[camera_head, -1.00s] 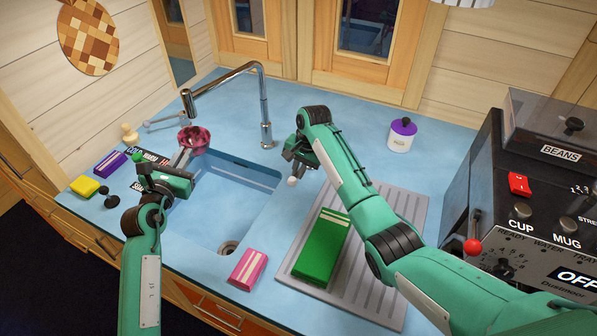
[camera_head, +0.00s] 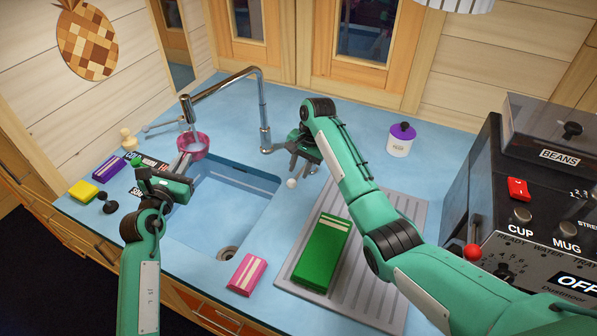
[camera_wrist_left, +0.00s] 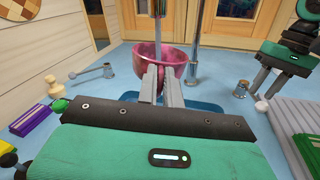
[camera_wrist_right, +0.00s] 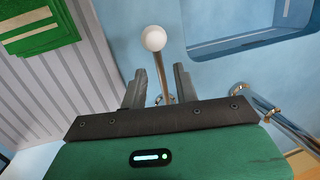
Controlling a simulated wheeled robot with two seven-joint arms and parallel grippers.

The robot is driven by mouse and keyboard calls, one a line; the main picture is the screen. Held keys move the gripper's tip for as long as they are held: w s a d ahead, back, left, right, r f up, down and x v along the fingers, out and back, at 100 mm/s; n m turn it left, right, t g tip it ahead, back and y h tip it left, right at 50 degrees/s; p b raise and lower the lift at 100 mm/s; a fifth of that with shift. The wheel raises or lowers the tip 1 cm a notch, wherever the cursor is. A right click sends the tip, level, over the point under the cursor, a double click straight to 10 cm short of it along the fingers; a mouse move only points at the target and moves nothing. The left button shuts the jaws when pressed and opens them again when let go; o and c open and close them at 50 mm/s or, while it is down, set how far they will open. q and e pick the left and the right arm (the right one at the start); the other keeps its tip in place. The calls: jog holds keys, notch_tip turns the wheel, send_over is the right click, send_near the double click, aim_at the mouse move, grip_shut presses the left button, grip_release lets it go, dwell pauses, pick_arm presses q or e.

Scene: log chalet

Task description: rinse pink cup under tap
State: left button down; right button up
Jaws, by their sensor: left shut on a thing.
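The pink cup (camera_head: 190,150) is held over the far left corner of the sink, right below the tap's spout (camera_head: 187,106). My left gripper (camera_head: 181,165) is shut on the cup's near side; the left wrist view shows the cup (camera_wrist_left: 147,56) upright beyond the fingers (camera_wrist_left: 163,82). A pale stream seems to fall from the spout into the cup, and its inside looks whitish. My right gripper (camera_head: 298,168) is open beside the sink's right edge. In the right wrist view, a metal lever with a white ball (camera_wrist_right: 153,38) stands between its spread fingers (camera_wrist_right: 158,85).
The sink basin (camera_head: 220,205) is empty. A green box (camera_head: 322,250) lies on the ribbed drainboard (camera_head: 360,285), and a pink box (camera_head: 246,274) lies at the sink's front. A white jar with a purple lid (camera_head: 400,143) and a black coffee machine (camera_head: 500,220) stand right.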

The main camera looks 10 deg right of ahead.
jog(key=v, duration=1)
jog(key=shift+d, duration=0.1)
dwell(0.6)
jog(key=shift+r+p, duration=0.25)
jog(key=shift+p, duration=0.1)
